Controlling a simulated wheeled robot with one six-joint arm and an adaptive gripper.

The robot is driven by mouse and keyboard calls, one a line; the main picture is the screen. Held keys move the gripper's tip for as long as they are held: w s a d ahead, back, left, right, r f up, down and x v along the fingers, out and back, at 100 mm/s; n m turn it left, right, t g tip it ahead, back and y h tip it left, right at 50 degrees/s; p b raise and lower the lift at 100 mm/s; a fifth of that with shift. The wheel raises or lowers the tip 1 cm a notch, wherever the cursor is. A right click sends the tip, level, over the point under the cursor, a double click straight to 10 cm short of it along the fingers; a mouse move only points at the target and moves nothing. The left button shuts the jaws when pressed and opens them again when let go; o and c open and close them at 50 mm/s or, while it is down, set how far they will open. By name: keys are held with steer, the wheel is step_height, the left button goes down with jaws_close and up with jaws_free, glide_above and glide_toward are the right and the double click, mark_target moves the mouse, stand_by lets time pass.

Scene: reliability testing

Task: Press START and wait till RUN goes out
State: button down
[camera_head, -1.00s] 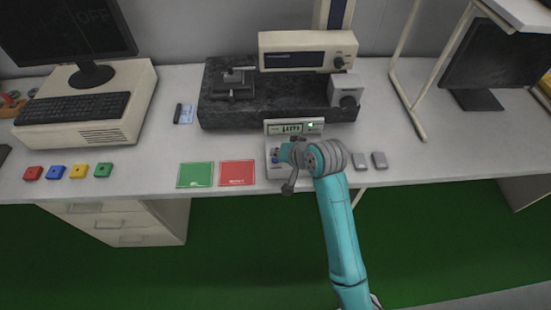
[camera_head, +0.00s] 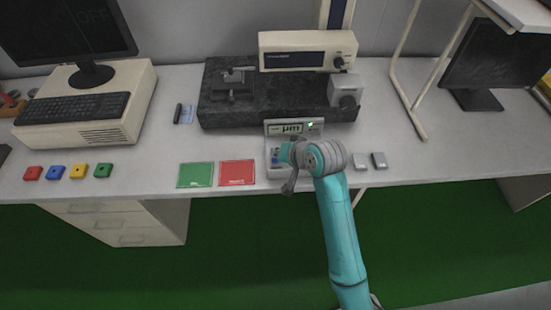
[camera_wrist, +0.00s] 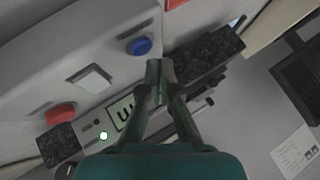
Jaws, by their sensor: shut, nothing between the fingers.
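A light grey instrument box (camera_head: 271,175) stands at the table's front edge, partly hidden by my arm. Its display (camera_head: 290,129) shows "µm", and a small green lamp (camera_head: 310,125) beside it is lit. In the wrist view its face carries a blue round button (camera_wrist: 139,46), a pale square key (camera_wrist: 90,75) and a red round button (camera_wrist: 60,113); the lit green lamp (camera_wrist: 103,135) shows there too. I can read no START or RUN label. My gripper (camera_wrist: 159,68) is shut and empty, its tips beside the blue button. Contact with the box cannot be made out.
Behind the box is a dark granite plate (camera_head: 225,115) with a fixture and a grey block. Green (camera_head: 195,175) and red (camera_head: 237,173) cards lie left of the box. Two small grey blocks (camera_head: 378,160) lie to its right. A shelf leg (camera_head: 408,105) stands further right.

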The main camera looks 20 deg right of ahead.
steer(key=shift+f, duration=0.2)
steer(key=shift+f, duration=0.25)
steer(key=shift+f, duration=0.35)
stand_by(0.9)
steer(key=shift+r, duration=0.8)
steer(key=shift+r, duration=2.5)
steer(key=shift+f, duration=0.1)
